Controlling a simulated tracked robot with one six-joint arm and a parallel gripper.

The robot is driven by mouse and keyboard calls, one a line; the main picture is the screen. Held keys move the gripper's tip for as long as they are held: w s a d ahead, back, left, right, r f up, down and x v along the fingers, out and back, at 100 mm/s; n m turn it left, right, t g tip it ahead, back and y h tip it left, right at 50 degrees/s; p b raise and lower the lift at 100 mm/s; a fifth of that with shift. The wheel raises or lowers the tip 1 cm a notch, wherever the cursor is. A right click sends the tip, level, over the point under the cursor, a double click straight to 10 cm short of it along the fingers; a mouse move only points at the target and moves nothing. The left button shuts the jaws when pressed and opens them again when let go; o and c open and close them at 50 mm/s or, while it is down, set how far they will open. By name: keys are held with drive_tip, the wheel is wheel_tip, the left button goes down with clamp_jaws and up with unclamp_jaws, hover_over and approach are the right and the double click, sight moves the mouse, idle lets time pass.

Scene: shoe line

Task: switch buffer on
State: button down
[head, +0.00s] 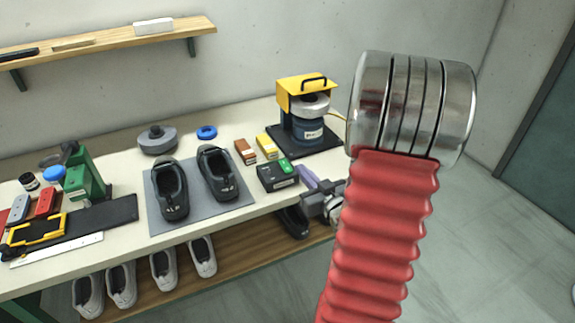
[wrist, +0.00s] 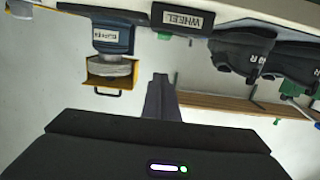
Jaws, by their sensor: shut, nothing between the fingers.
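The buffer (head: 306,128) stands at the back right of the bench, with a blue body, a pale wheel and a yellow hood. It shows upside down in the wrist view (wrist: 113,38). A dark switch box (head: 272,184) with a green switch (head: 287,166) on top sits in front of it near the bench's front edge. In the wrist view a dark box labelled WHEEL (wrist: 188,22) appears, its top hidden. My gripper (head: 303,171) is shut and empty, just right of the switch box in the head view; the fingertips also show in the wrist view (wrist: 160,78). Contact cannot be told.
Two dark shoes (head: 220,175) lie on a grey mat left of the switch box. Brown (head: 245,151) and yellow (head: 267,147) blocks sit behind the box. A lower shelf (head: 235,268) holds several shoes. My red arm covers the right side of the head view.

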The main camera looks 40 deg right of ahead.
drive_tip(key=shift+w, duration=0.1)
hover_over(288, 169)
drive_tip(key=shift+s+a+f, duration=0.25)
drive_tip(key=shift+s+f, duration=0.2)
drive_tip(key=shift+w+d+f, duration=0.15)
drive_tip(key=shift+w+f, duration=0.15)
drive_tip(key=shift+f, duration=0.45)
drive_tip(key=shift+w+f, duration=0.2)
drive_tip(key=shift+f, duration=1.05)
